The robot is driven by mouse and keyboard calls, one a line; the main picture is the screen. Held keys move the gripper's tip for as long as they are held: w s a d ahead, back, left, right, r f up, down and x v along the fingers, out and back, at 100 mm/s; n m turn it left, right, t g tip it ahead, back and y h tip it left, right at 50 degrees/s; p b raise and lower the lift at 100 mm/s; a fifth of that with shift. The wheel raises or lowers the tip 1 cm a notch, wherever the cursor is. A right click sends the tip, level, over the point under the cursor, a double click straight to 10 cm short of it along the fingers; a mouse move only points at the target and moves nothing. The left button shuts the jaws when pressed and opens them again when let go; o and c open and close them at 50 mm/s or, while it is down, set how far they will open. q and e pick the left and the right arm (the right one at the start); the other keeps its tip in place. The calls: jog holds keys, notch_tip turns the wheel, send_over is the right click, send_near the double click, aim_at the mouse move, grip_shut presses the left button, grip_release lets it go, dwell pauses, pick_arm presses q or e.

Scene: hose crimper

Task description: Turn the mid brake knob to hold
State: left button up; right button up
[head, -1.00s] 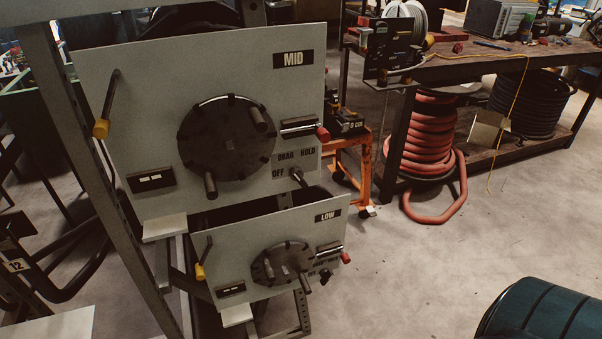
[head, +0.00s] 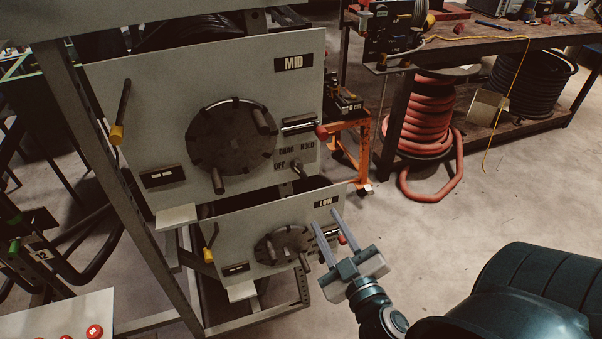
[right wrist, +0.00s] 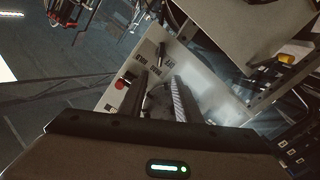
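The MID panel (head: 250,75) stands upright on the rack, with a dark round disc (head: 231,142) on it. The mid brake knob (head: 299,169) is a small grey lever below the DRAG, HOLD and OFF lettering, at the panel's lower right. I cannot tell which word it points to. My right gripper (head: 327,218) is open and empty, below and right of this knob, and hides part of the LOW panel (head: 230,225). In the right wrist view, the open fingers (right wrist: 158,98) point at a panel with a small lever (right wrist: 161,52) and lettering. My left gripper is not in view.
A red-tipped lever (head: 321,131) sticks out just above the brake lettering. A yellow-handled crank (head: 117,134) is at the MID panel's left. An orange cart (head: 350,150) and a workbench (head: 480,45) with hose coils stand behind. The floor at right is clear.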

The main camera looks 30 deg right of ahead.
jog(key=p, duration=0.6)
send_near(300, 172)
jog(key=x, duration=0.7)
jog(key=shift+w, duration=0.25)
jog(key=shift+x, duration=0.75)
grip_shut()
